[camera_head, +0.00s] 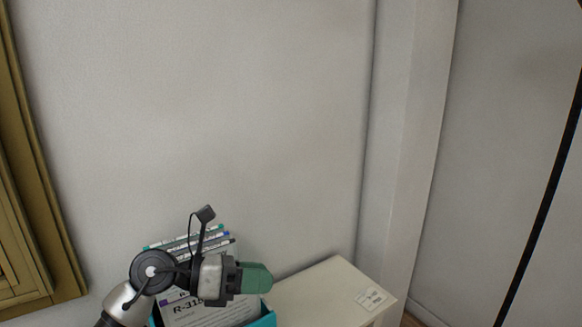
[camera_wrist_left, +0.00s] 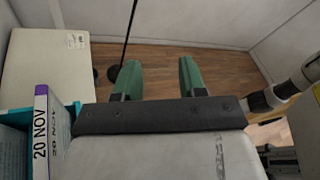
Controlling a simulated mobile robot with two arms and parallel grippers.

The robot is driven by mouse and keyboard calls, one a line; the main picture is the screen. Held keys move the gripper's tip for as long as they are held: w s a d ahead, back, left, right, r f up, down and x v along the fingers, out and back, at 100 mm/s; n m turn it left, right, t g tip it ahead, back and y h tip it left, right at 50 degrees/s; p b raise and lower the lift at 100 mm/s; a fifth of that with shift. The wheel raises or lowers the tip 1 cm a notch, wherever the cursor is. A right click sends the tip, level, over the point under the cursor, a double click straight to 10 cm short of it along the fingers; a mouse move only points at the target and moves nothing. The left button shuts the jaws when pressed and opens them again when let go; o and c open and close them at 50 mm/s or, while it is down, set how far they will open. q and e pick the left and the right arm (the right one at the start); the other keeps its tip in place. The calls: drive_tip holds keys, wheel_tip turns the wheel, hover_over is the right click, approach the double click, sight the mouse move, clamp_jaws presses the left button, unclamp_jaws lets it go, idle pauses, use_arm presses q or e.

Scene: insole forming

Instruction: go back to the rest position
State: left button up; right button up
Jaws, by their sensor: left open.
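My left gripper (camera_head: 257,278) has green fingers and shows at the bottom of the head view, in front of a teal holder (camera_head: 266,320) with several upright cards or folders (camera_head: 190,312). In the left wrist view, its two green fingers (camera_wrist_left: 157,80) stand apart with nothing between them, and the wooden floor lies beyond. My right gripper does not show clearly in either view.
A white cabinet top (camera_head: 335,290) with a small label stands right of the holder; it also shows in the left wrist view (camera_wrist_left: 45,75). A folder marked "20 NOV" (camera_wrist_left: 41,135) is close at the gripper's left. Plain walls stand behind. The wooden floor (camera_wrist_left: 220,62) looks mostly clear.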

use_arm(q)
drive_tip(key=s+a+r+n+t+y, duration=0.1)
drive_tip(key=a+n+t+y, duration=0.15)
drive_tip(key=n+t, duration=0.8)
drive_tip(key=s+a+n+t+y, duration=0.1)
drive_tip(key=a+n+t, duration=0.45)
drive_tip(key=n, duration=0.75)
drive_tip(key=s+a+f+n+g+y, duration=0.2)
drive_tip(key=s+a+f+n+y, duration=0.15)
drive_tip(key=f+n+y, duration=0.4)
drive_tip(key=s+a+f+n+g+y, duration=0.2)
drive_tip(key=a+f+n+y, duration=0.2)
drive_tip(key=f+n+y, duration=0.35)
drive_tip(key=s+d+f+n+g+h, duration=0.1)
drive_tip(key=s+f+n+g+h, duration=0.15)
drive_tip(key=s+f+g, duration=0.55)
drive_tip(key=s+f+n+g+h, duration=0.1)
drive_tip(key=s+f+n+g, duration=0.3)
drive_tip(key=s, duration=0.8)
wheel_tip(320, 180, down, 26)
drive_tip(key=m, duration=0.1)
drive_tip(key=s+a+f+g, duration=0.2)
drive_tip(key=s+f, duration=1.4)
drive_tip(key=shift+s+a+f, duration=0.25)
drive_tip(key=shift+a+f, duration=0.1)
drive_tip(key=shift+f, duration=0.05)
